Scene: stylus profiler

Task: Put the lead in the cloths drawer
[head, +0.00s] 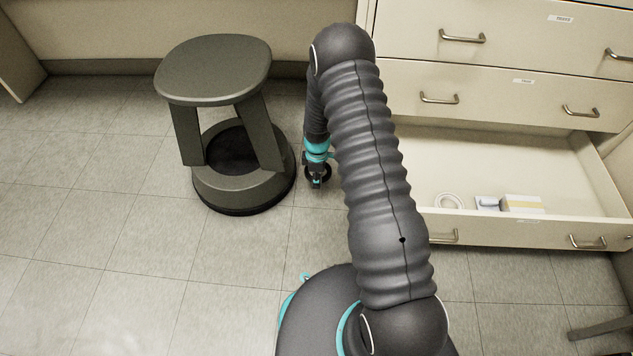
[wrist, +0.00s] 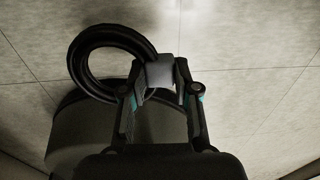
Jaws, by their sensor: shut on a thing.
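The lead (wrist: 84,72) is a black coiled ring with a grey block (wrist: 160,72) on it. My gripper (wrist: 160,88) is shut on the lead at the grey block, and the coil sticks out to the left. In the head view my gripper (head: 316,182) hangs low, just right of the stool, and the lead (head: 328,175) shows as a dark ring around the fingertips. The lowest visible drawer (head: 480,226) is pulled open to the right of my arm. The drawer labels are too small to read, so I cannot tell which one says cloths.
In the open drawer lie a white coil (head: 449,201), a small pale item (head: 487,203) and a box (head: 523,204). Two closed drawers are above it. A grey-green step stool (head: 214,70) stands left of my gripper. The floor (head: 120,240) at front left is clear.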

